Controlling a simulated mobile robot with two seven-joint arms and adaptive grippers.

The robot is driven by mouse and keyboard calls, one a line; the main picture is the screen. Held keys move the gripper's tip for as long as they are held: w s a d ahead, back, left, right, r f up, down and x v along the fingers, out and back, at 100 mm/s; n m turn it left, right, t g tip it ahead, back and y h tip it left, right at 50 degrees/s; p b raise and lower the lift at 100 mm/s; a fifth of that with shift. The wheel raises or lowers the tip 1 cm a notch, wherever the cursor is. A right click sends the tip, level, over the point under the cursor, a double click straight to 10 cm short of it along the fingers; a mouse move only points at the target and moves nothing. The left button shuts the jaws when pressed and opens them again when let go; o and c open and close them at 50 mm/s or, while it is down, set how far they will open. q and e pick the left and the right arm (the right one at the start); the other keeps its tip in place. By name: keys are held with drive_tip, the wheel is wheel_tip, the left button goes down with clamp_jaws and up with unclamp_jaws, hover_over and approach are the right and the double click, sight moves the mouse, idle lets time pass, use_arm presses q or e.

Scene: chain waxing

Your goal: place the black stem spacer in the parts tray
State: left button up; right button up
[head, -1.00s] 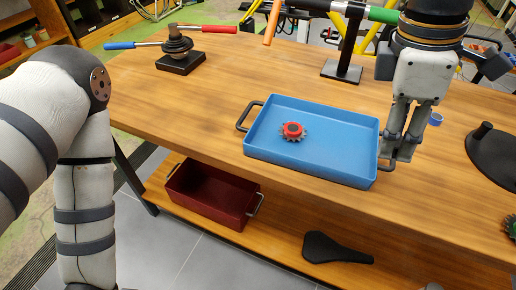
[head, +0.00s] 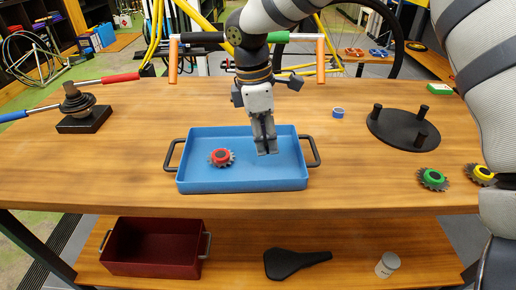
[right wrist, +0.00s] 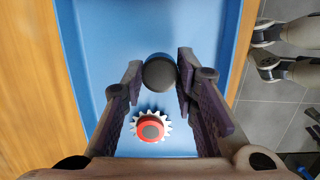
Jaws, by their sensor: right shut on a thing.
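The parts tray is the blue tray (head: 245,183) with two dark side handles, on the wooden table; its blue floor also fills the right wrist view (right wrist: 95,25). My right gripper (head: 266,148) points down over the right half of the tray, right of the red-centred sprocket. In the right wrist view it is shut on a small dark round piece, the black stem spacer (right wrist: 159,72), held between the fingertips. In the head view the fingers hide the spacer, and I cannot tell whether it touches the tray floor. My left gripper is out of view.
The red-centred sprocket (head: 221,158) lies in the tray's left half. A black three-post stand (head: 403,128), a blue ring (head: 338,112) and green (head: 433,179) and yellow (head: 481,174) sprockets are to the right. A handlebar (head: 200,37) stands behind.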

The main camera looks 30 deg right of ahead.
sight(263, 160)
drive_tip(key=shift+w+d+f, duration=0.1)
drive_tip(key=shift+w+f, duration=0.25)
drive_tip(key=shift+w+d+f, duration=0.1)
drive_tip(key=shift+w+f, duration=0.1)
drive_tip(key=shift+f, duration=0.65)
drive_tip(key=shift+w+f, duration=0.15)
drive_tip(key=shift+f, duration=0.7)
drive_tip(key=shift+f, duration=0.15)
drive_tip(key=o, duration=0.7)
drive_tip(key=shift+o, duration=0.2)
wheel_tip(263, 160, up, 12)
drive_tip(key=a, duration=0.1)
drive_tip(key=shift+w+a, duration=0.35)
